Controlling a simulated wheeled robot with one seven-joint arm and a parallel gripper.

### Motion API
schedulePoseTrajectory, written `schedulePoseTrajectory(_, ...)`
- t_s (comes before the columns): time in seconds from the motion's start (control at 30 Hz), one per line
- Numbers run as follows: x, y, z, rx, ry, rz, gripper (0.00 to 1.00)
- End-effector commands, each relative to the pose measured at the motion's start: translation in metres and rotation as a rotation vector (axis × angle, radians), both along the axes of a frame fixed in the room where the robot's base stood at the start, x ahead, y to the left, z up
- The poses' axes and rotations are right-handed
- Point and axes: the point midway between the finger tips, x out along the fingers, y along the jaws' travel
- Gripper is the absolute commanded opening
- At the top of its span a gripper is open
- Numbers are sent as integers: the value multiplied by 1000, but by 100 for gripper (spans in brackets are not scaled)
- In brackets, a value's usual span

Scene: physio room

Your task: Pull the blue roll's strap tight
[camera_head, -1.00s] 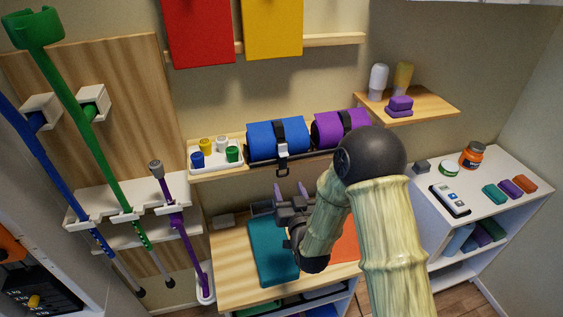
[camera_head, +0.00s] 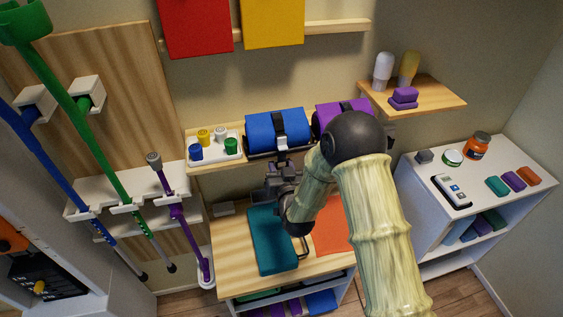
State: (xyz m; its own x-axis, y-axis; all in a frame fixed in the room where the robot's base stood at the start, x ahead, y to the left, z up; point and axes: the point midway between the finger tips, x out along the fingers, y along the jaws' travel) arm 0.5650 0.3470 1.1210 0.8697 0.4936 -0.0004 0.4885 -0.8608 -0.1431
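The blue roll (camera_head: 276,125) lies on the wooden wall shelf, left of the purple roll (camera_head: 330,112). A dark piece shows at the roll's lower front, where my gripper (camera_head: 282,160) reaches up from below. My gripper is right at the roll's front, where the strap hung. The fingertips are small, dark and partly merged with the strap area, so I cannot tell whether they are apart or closed on it. My arm covers part of the purple roll.
A white tray (camera_head: 184,143) with small coloured pots stands left of the blue roll. Below, a wooden tabletop (camera_head: 232,262) carries a teal pad (camera_head: 266,242) and an orange sheet (camera_head: 333,232). Crutches (camera_head: 107,165) hang at left. A white shelf unit (camera_head: 486,219) stands at right.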

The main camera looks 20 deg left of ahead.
Motion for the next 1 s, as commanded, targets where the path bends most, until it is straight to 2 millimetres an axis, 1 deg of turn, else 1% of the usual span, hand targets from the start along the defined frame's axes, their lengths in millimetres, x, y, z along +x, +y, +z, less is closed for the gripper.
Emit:
schedulePoseTrajectory(0.03, 0, 0, 0, 1, 0, 2, 19)
schedulePoseTrajectory(0.13, 0, 0, 0, 1, 0, 0, 0)
schedulePoseTrajectory(0.27, 1, -2, -1, 1, 0, -2, 0)
schedulePoseTrajectory(0.37, 1, -3, -5, 1, 0, -3, 0)
schedulePoseTrajectory(1.0, 2, -4, -62, 0, 0, -7, 0)
